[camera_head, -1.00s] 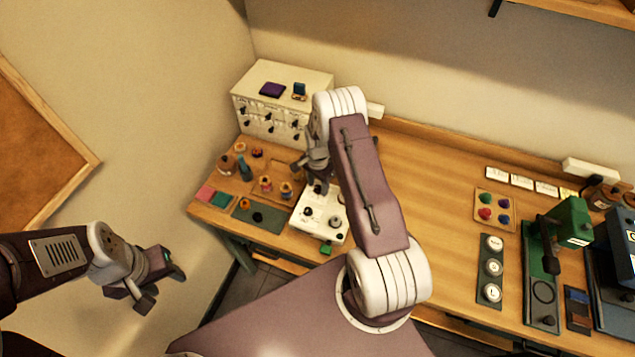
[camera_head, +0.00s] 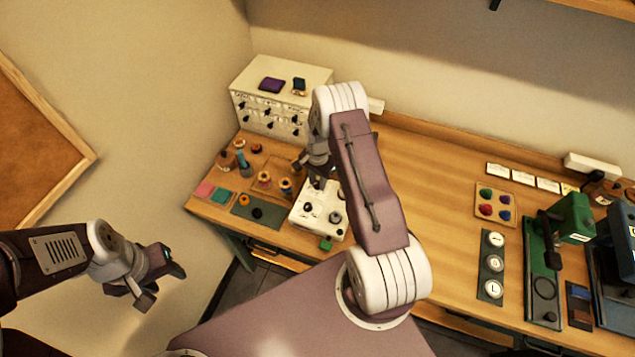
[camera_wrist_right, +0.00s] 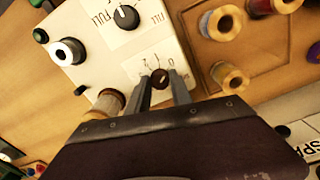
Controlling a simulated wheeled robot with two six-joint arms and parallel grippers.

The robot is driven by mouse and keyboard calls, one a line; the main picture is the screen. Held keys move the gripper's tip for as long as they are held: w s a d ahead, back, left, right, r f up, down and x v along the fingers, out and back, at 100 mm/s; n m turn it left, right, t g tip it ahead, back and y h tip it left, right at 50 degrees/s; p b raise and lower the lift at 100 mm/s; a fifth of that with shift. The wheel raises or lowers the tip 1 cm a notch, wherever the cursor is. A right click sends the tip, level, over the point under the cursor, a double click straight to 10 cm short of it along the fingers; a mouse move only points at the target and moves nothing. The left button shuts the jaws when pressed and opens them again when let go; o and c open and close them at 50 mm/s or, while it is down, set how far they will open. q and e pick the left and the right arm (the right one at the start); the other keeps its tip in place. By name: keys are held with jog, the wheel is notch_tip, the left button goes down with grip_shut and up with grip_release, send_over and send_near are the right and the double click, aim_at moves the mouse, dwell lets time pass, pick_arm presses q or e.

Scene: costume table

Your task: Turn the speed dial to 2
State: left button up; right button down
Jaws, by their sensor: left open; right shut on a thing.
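A white control box (camera_head: 302,222) stands on the wooden table below my right gripper. It also fills the upper left of the right wrist view (camera_wrist_right: 105,60). A small dark knob (camera_wrist_right: 161,77), with numbers and marks printed around it, sits between the fingertips of my right gripper (camera_wrist_right: 166,85). That gripper (camera_head: 318,174) is shut on the knob. The numbers are too small and partly hidden, so the setting cannot be read. A second black dial (camera_wrist_right: 126,17) beside the word FULL is clear of the fingers. My left gripper (camera_head: 166,281) is open and empty, off the table's left side.
A white drawer cabinet (camera_head: 282,95) stands behind. Thread spools (camera_head: 264,178) and small bottles lie left of the box. A green machine (camera_head: 573,217) and a dark strip with white discs (camera_head: 493,264) are at the right. The middle table is clear.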

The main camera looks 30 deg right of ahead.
jog(key=n+b, duration=0.2)
jog(key=n, duration=0.1)
jog(key=shift+f+n, duration=0.1)
jog(key=shift+n, duration=0.2)
jog(key=n+b, duration=0.2)
jog(key=n, duration=0.2)
jog(key=shift+n, duration=0.3)
jog(key=n+b, duration=0.1)
jog(key=n, duration=0.3)
jog(key=shift+w+d+n+b, duration=0.1)
jog(key=shift+n+b, duration=0.3)
jog(key=shift+n, duration=1.4)
jog(key=shift+r, duration=0.2)
jog(key=c, duration=1.1)
grip_release()
jog(key=shift+c, duration=0.2)
